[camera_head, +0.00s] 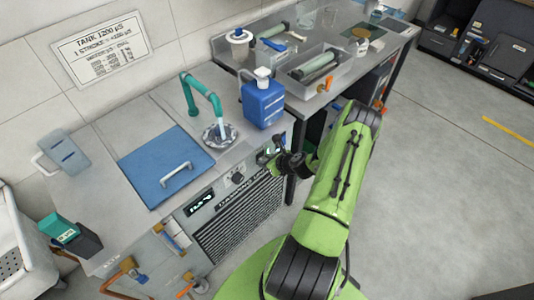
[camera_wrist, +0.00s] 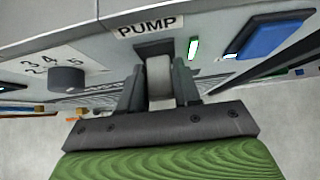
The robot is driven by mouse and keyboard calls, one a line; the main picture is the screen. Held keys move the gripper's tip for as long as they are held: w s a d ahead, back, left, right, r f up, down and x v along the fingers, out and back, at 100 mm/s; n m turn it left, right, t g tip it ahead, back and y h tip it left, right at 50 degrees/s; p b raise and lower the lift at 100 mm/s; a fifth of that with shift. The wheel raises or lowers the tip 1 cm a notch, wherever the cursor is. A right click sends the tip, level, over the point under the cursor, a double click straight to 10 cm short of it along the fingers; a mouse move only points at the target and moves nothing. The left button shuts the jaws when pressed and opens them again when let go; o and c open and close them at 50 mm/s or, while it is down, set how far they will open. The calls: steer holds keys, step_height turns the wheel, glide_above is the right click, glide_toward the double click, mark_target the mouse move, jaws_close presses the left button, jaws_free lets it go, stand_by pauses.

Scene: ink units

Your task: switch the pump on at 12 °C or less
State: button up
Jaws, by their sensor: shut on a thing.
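The PUMP label (camera_wrist: 147,27) is on the front panel at the top of the wrist view. Below it a pale grey switch piece (camera_wrist: 158,75) sits between the two dark fingers of my gripper (camera_wrist: 160,88). The fingers are shut on it. A small green light (camera_wrist: 193,47) glows to the right of it. In the head view my gripper (camera_head: 277,160) is at the right end of the unit's front, and hides the switch. A small lit display (camera_head: 200,203) is on the same front; its digits are too small to read surely.
A numbered dial (camera_wrist: 66,78) and a blue button (camera_wrist: 270,38) flank the switch. A blue lid (camera_head: 150,168) covers part of the worktop. A teal spout (camera_head: 187,98) stands over a drain, beside a blue jug (camera_head: 263,105). Open floor (camera_head: 440,200) lies to the right.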

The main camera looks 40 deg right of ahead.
steer(key=shift+w+r+g+p, duration=0.15)
steer(key=shift+r+g+p, duration=0.15)
steer(key=shift+g+p, duration=0.4)
steer(key=shift+f, duration=0.1)
steer(key=o, duration=1)
steer(key=shift+c, duration=0.2)
steer(key=p+v, duration=0.1)
steer(key=v, duration=1.4)
steer(key=shift+r+p, duration=0.35)
steer(key=shift+r, duration=0.05)
steer(key=shift+a, duration=0.15)
